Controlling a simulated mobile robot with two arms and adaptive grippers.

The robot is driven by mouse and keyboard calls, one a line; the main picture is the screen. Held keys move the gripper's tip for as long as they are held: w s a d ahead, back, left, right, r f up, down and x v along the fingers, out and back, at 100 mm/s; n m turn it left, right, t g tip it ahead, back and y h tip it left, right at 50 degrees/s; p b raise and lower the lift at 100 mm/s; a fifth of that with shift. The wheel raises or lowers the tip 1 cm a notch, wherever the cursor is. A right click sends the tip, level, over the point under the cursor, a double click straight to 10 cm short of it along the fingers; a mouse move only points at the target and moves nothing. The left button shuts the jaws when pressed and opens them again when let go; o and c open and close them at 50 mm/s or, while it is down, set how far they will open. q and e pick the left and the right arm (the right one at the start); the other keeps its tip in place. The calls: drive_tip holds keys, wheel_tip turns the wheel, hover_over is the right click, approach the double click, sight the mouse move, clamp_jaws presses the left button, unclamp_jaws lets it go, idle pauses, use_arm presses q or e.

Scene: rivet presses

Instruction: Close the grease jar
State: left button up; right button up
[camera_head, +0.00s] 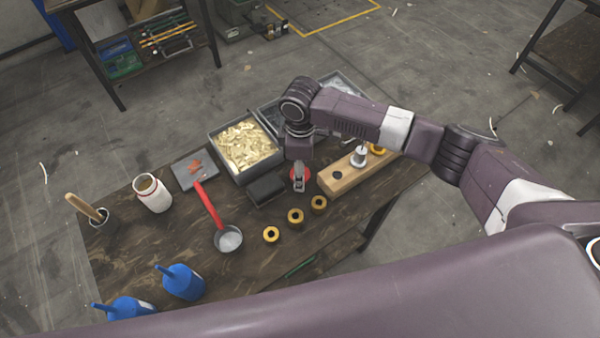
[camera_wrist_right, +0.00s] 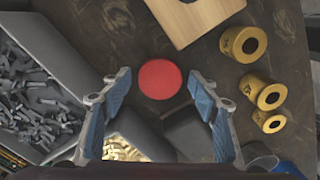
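The grease jar (camera_head: 152,193) is a white pot on the left part of the workbench. It stands upright with its top open and brown grease showing inside. A round red lid (camera_wrist_right: 159,79) lies flat on the bench, apart from the jar; its edge also shows in the head view (camera_head: 292,176), partly hidden by my gripper. My right gripper (camera_head: 299,187) points down over the lid. In the right wrist view its two fingers (camera_wrist_right: 159,76) are spread, with the lid between and beyond them and nothing held. My left gripper is not in view.
Near the lid are a black block (camera_head: 267,190), a wooden block (camera_head: 340,178) and several brass rings (camera_head: 295,216). A bin of brass pieces (camera_head: 246,147) and a red-handled ladle (camera_head: 228,238) lie between lid and jar. Blue bottles (camera_head: 183,282) stand at the front.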

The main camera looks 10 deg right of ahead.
drive_tip(key=c, duration=0.5)
drive_tip(key=shift+o, duration=0.2)
wheel_tip(320, 180, up, 20)
drive_tip(key=b, duration=0.2)
idle(0.4)
